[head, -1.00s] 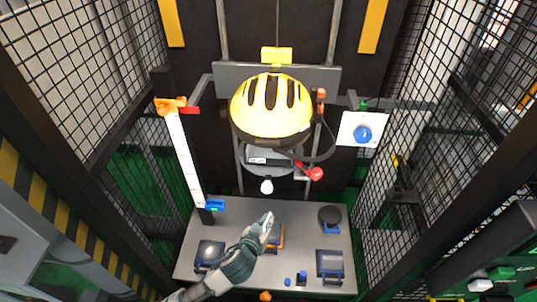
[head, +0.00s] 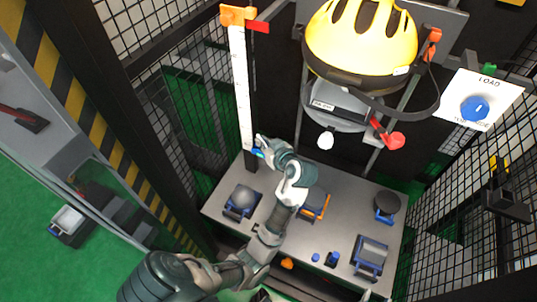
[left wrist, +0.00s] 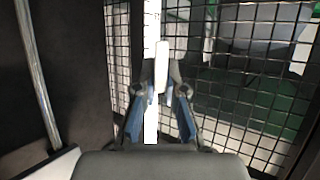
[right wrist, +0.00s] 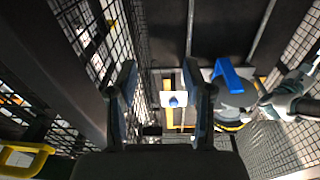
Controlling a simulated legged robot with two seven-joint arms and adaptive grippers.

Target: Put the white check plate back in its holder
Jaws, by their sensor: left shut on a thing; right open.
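A small white piece (left wrist: 162,66), which looks like the white check plate, sits between the fingertips of my left gripper (left wrist: 161,92) in the left wrist view. The gripper is shut on it. In the head view my left gripper (head: 266,146) is at the lower end of a tall white ruled strip (head: 240,85), beside a small blue part (head: 257,153) there. I cannot tell whether the plate touches that part; my fingers hide most of the plate. My right gripper (right wrist: 160,85) is open and empty in the right wrist view, off the head view.
A yellow helmet (head: 360,42) hangs above. Mesh walls close both sides.

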